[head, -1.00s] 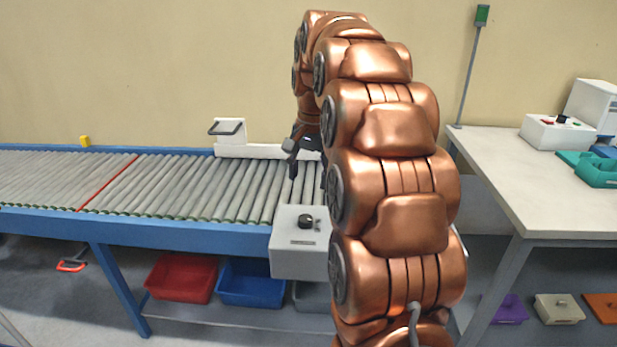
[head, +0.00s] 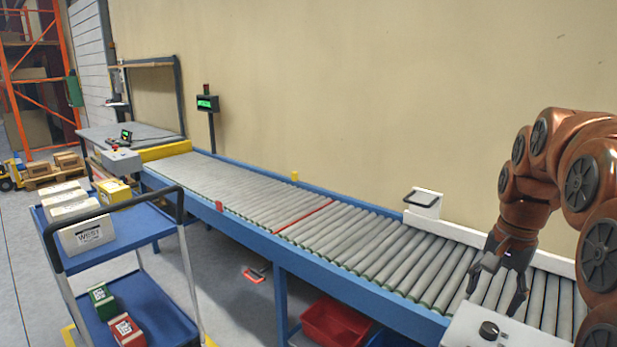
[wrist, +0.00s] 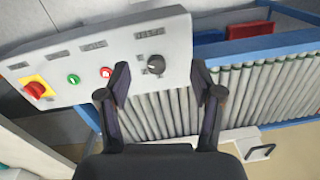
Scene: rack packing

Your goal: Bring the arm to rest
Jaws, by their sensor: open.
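My gripper (head: 496,287) hangs from my copper arm at the right of the head view, fingers pointing down over the right end of the roller conveyor (head: 372,246). It is open, and nothing is between its fingers. In the wrist view my gripper (wrist: 160,85) shows both fingers apart. A grey control box (wrist: 130,55) with a black knob, green and red buttons and a red-on-yellow stop knob lies beyond the fingertips. The box (head: 462,330) also shows below my gripper in the head view. I cannot tell whether the fingers touch it.
A blue cart (head: 110,243) with several boxes stands at the left. A white bracket with a black handle (head: 423,200) sits on the conveyor's far side. Red (head: 337,322) and blue bins are under the conveyor. The left conveyor stretch is clear.

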